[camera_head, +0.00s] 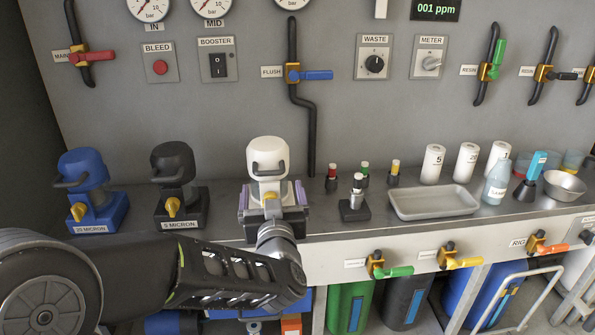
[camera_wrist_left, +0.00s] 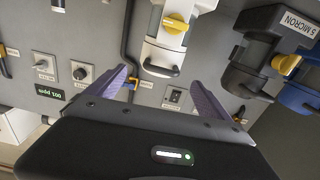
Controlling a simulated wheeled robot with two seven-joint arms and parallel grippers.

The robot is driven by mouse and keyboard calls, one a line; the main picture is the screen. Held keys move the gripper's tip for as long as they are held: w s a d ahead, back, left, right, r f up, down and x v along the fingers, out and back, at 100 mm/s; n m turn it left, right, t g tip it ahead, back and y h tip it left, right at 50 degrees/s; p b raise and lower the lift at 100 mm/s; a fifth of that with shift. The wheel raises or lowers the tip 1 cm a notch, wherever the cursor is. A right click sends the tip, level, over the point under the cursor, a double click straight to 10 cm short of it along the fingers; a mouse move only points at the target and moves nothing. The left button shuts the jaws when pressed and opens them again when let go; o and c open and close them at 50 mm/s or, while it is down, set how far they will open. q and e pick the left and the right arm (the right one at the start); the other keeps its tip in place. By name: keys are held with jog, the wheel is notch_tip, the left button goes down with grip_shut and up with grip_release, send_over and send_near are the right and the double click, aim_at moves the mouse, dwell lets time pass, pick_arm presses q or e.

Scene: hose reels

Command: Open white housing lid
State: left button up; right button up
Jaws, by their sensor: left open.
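The white housing (camera_head: 267,179) stands on the bench, with a domed white lid (camera_head: 268,150), a dark handle on its front and a yellow valve knob. It appears upside down in the left wrist view (camera_wrist_left: 164,52), and its lid looks shut. My left gripper (camera_head: 272,195) is open in front of the housing's lower part. One purple finger shows on each side in the head view, partly hiding the base. In the left wrist view the gripper (camera_wrist_left: 160,78) has its fingers apart, with the handle end between them. I cannot tell whether they touch anything. My right gripper is not in view.
A black housing (camera_head: 174,165) and a blue housing (camera_head: 83,173) stand to the left. Small capped vials (camera_head: 332,177), a metal stand (camera_head: 355,200) and a tray (camera_head: 433,202) are to the right. A dark pipe (camera_head: 311,140) runs down the wall behind.

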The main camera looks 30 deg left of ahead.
aim_at(269, 174)
pick_arm(q)
jog(key=shift+s+r, duration=0.2)
jog(key=shift+s, duration=0.05)
jog(key=shift+a, duration=0.1)
jog(key=shift+x, duration=3.9)
jog(key=shift+c, duration=0.2)
grip_shut()
